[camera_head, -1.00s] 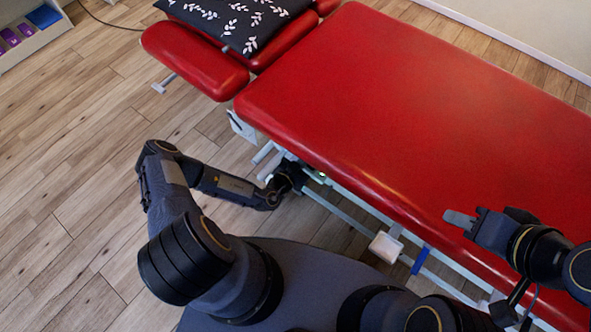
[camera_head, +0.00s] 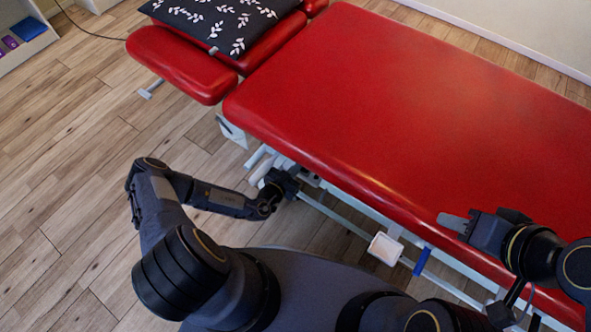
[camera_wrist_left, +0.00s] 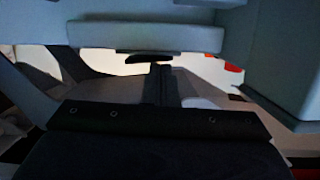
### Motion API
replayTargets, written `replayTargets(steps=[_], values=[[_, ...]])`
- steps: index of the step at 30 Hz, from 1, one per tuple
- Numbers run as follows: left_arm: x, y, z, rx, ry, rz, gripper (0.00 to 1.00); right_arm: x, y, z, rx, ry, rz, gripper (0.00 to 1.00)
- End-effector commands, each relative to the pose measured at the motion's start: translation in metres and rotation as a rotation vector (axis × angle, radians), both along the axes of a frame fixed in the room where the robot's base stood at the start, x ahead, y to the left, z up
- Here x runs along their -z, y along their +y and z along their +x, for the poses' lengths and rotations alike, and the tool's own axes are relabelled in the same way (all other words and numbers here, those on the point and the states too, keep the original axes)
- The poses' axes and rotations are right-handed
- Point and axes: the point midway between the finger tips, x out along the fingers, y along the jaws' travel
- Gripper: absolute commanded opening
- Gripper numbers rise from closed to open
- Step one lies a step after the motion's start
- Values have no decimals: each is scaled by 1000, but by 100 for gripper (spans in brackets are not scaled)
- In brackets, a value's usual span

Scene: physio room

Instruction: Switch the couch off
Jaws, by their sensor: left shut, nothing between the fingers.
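The couch (camera_head: 400,95) has a red padded top on a pale grey frame and fills the right of the head view. My left gripper (camera_head: 292,176) is at the couch's near side, under the edge of the top by the frame. In the left wrist view its shut fingers (camera_wrist_left: 160,85) point in among pale grey frame parts (camera_wrist_left: 145,37), with nothing between them. A small red part (camera_wrist_left: 233,68) shows to the right of the fingers. I cannot make out a switch for certain. My right gripper (camera_head: 455,222) is over the couch's near edge; its jaw opening cannot be judged.
A black leaf-patterned pillow (camera_head: 215,18) lies at the head end, beside a red armrest (camera_head: 180,65). A white box (camera_head: 385,248) and a blue part (camera_head: 422,261) are on the lower frame. The wooden floor (camera_head: 70,170) on the left is clear.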

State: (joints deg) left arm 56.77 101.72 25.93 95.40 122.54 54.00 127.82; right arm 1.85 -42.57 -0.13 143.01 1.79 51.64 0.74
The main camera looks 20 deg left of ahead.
Motion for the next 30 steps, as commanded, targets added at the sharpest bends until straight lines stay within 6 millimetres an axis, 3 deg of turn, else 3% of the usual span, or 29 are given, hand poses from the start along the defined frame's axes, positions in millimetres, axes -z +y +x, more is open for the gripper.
replayTargets(steps=[5,18,30], values=[[-1,3,-7,-1,7,2,0,-3,0,0,0,0,0,36],[-18,24,-67,-1,2,0,0,-21,0,0,0,1,0,36],[-19,25,-72,0,-1,1,0,-21,0,0,0,1,0,36]])
